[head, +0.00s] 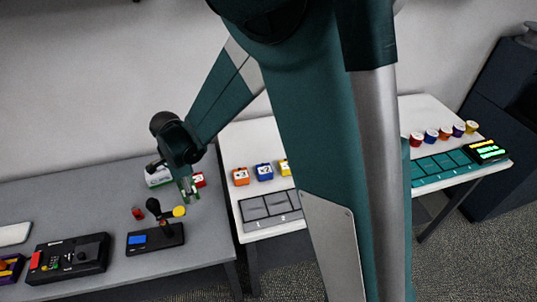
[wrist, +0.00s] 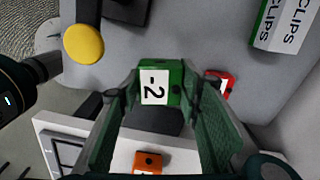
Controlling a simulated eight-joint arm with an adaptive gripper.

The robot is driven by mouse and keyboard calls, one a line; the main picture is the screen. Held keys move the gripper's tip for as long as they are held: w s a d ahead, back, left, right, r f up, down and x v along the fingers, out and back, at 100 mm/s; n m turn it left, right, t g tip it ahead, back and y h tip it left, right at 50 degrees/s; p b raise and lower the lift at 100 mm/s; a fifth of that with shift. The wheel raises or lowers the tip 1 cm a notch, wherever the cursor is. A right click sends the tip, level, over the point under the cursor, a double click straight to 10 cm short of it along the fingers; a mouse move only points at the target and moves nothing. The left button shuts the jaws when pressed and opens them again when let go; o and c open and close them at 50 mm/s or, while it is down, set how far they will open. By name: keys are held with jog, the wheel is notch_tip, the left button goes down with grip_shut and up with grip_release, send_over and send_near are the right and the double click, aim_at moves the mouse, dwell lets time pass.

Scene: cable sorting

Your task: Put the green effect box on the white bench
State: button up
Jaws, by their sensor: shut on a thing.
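The green effect box (wrist: 175,76), with a white label reading 2, is between the fingers of my gripper (wrist: 158,92) in the wrist view. The gripper is shut on it. In the head view my gripper (head: 188,190) is over the right part of the grey table, left of the white bench; the box is hard to make out there. The white bench (head: 252,136) stands right of the grey table, partly hidden by my arm. It carries orange (head: 241,176), blue (head: 264,172) and yellow (head: 285,167) boxes and a grey slotted tray (head: 270,208).
A red box (head: 199,180) and a white-and-green clips box (head: 158,177) are close to my gripper. A device with a yellow knob (head: 179,211) stands in front. A black console (head: 68,258) is farther left. Several coloured spools and a teal tray (head: 440,167) lie at the right.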

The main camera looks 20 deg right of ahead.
notch_tip(320, 180, up, 16)
jog(key=r, duration=0.1)
jog(key=w+d+m+p, duration=0.2)
jog(key=w+d, duration=0.1)
jog(key=d, duration=0.8)
jog(key=w+d+m+p, duration=0.1)
jog(key=w+d+m, duration=0.15)
jog(key=d, duration=0.85)
jog(key=w+d+m+p, duration=0.15)
jog(key=w+d, duration=0.25)
jog(key=d, duration=0.6)
jog(key=s+d+m+p, duration=0.3)
jog(key=s+d, duration=0.1)
jog(key=d, duration=1.2)
jog(key=s+d+m+p, duration=0.2)
jog(key=s+d, duration=0.1)
jog(key=d, duration=1.3)
jog(key=shift+m, duration=0.3)
jog(key=shift+s+d+f, duration=0.15)
jog(key=shift+f, duration=1.3)
jog(key=shift+s+d+f, duration=0.1)
jog(key=shift+f, duration=1.3)
jog(key=shift+f, duration=0.1)
